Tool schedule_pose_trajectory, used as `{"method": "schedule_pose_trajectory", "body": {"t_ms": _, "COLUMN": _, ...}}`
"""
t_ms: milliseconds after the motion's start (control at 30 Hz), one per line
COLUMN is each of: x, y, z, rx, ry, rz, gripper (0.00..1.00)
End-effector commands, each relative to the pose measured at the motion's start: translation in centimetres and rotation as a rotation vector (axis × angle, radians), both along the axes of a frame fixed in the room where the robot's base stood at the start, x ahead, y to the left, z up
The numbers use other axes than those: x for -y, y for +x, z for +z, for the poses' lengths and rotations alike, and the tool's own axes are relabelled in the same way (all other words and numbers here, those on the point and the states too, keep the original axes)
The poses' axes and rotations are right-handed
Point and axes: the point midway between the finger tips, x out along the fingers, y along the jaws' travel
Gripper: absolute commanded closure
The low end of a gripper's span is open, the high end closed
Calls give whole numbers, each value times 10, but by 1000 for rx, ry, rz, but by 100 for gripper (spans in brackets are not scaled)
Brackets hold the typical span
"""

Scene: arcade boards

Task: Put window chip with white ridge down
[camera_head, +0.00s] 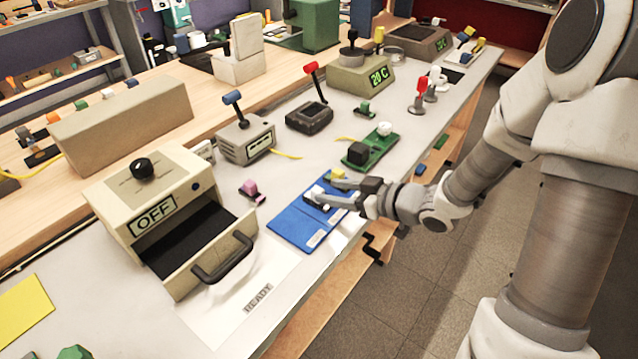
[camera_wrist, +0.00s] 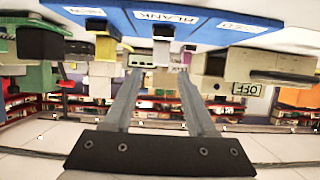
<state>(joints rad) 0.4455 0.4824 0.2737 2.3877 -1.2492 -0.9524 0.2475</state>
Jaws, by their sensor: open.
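A blue mat (camera_head: 290,228) with white labels lies on the bench; it spans the top of the wrist view (camera_wrist: 118,20), where the scene looks upside down and one label reads BLANK. A chip with a white part (camera_head: 315,192), apparently the window chip, stands on the mat by my fingertips. It also shows in the wrist view (camera_wrist: 163,48), beyond the fingers and in line with the gap. My gripper (camera_head: 319,191) is open, low over the mat, its fingers (camera_wrist: 157,74) apart. Whether they touch the chip is unclear. A yellow chip (camera_head: 338,174) stands beside it on the mat.
A beige machine (camera_head: 165,190) marked OFF has an open drawer with a dark handle (camera_head: 224,262) left of the mat. A green board (camera_head: 372,151) with a black block lies behind my gripper. A pink-topped piece (camera_head: 250,189) stands left of the mat. The bench's front edge is close.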

Motion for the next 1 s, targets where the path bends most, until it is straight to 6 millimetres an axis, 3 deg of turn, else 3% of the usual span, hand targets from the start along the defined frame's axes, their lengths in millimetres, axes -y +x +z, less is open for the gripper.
{"method": "schedule_pose_trajectory", "body": {"t_ms": 100, "x": 20, "y": -14, "z": 14, "rx": -1, "ry": -1, "rz": -5, "gripper": 44}}
{"method": "schedule_pose_trajectory", "body": {"t_ms": 333, "x": 42, "y": -32, "z": 23, "rx": -1, "ry": -1, "rz": -2, "gripper": 44}}
{"method": "schedule_pose_trajectory", "body": {"t_ms": 1000, "x": 50, "y": -32, "z": 25, "rx": -6, "ry": -21, "rz": -20, "gripper": 44}}
